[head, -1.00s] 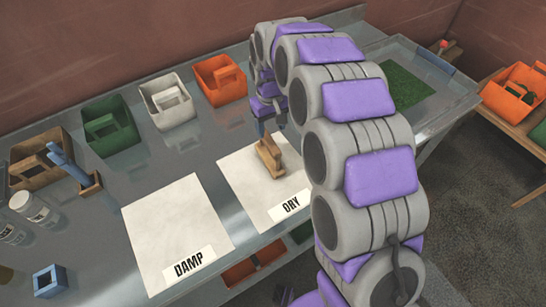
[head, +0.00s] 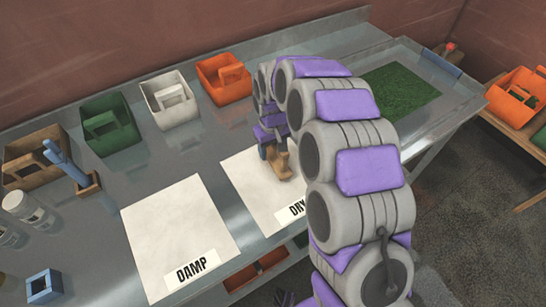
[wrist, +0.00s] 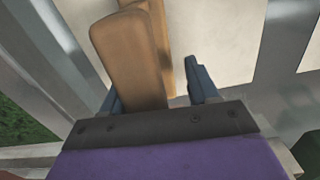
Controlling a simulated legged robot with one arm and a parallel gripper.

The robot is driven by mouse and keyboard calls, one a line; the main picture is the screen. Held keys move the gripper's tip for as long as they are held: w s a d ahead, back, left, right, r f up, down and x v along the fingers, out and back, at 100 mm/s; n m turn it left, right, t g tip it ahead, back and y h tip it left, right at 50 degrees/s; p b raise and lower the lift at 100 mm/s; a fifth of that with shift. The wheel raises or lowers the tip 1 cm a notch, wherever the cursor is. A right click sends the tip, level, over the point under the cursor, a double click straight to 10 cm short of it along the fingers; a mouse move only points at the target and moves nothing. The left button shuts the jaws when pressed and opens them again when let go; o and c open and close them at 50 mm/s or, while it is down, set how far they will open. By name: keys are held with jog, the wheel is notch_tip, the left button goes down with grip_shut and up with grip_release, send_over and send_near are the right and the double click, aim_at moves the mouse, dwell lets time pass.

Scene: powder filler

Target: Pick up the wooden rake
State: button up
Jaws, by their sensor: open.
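The wooden rake (head: 284,166) is a light brown wooden piece on the white DRY sheet (head: 243,186) in the head view. In the wrist view its wooden body (wrist: 128,55) runs up from between the fingers. My gripper (head: 270,148) is low over the sheet at the rake. In the wrist view my gripper (wrist: 155,90) is open, with one blue finger on each side of the wood. The wood lies closer to the left finger, with a gap to the right one. My wrist hides its near end, and I cannot tell whether a finger touches it.
A white DAMP sheet (head: 180,235) lies to the left. A blue-handled tool (head: 66,165) stands farther left near a wooden caddy (head: 35,172). Green (head: 110,130), white (head: 172,105) and orange (head: 222,82) caddies line the back. A green mat (head: 400,92) lies right of my arm.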

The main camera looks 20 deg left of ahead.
jog(key=shift+d+r, duration=0.2)
jog(key=shift+d, duration=0.35)
jog(key=shift+d+r, duration=0.15)
jog(key=shift+d, duration=0.4)
jog(key=c, duration=0.5)
jog(key=shift+a, duration=0.15)
jog(key=c, duration=0.3)
jog(key=shift+s+a+f, duration=0.15)
jog(key=shift+a+f, duration=0.05)
jog(key=shift+a, duration=0.4)
grip_shut()
jog(key=shift+d+r, duration=0.1)
jog(key=shift+d, duration=0.15)
